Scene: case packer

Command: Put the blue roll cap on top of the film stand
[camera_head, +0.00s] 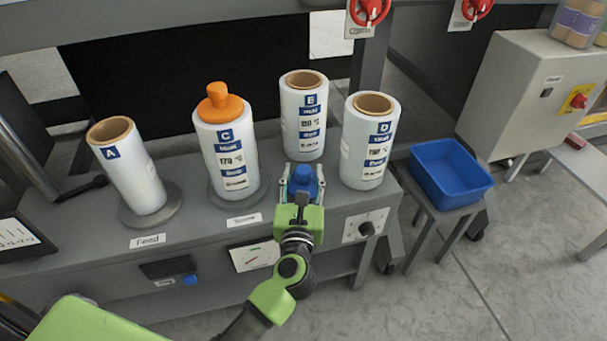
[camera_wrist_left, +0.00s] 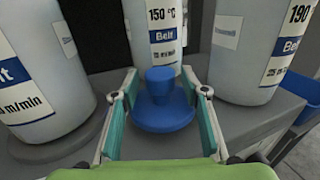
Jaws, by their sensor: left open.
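The blue roll cap (camera_head: 303,178) is a wide disc with a knob and sits on the grey bench top in front of roll B. It also shows in the left wrist view (camera_wrist_left: 163,108). My left gripper (camera_head: 303,172) is open, with one finger on each side of the cap; I cannot tell whether they touch it. White film rolls A (camera_head: 133,172), B (camera_head: 306,125), C (camera_head: 226,150) and D (camera_head: 369,145) stand on the bench. Roll A tilts on a round grey base (camera_head: 152,217). An orange cap (camera_head: 219,103) tops roll C. My right gripper is not in view.
A blue bin (camera_head: 450,175) stands on a small stand at the right. Roll B is close behind the cap, and rolls C and D flank it.

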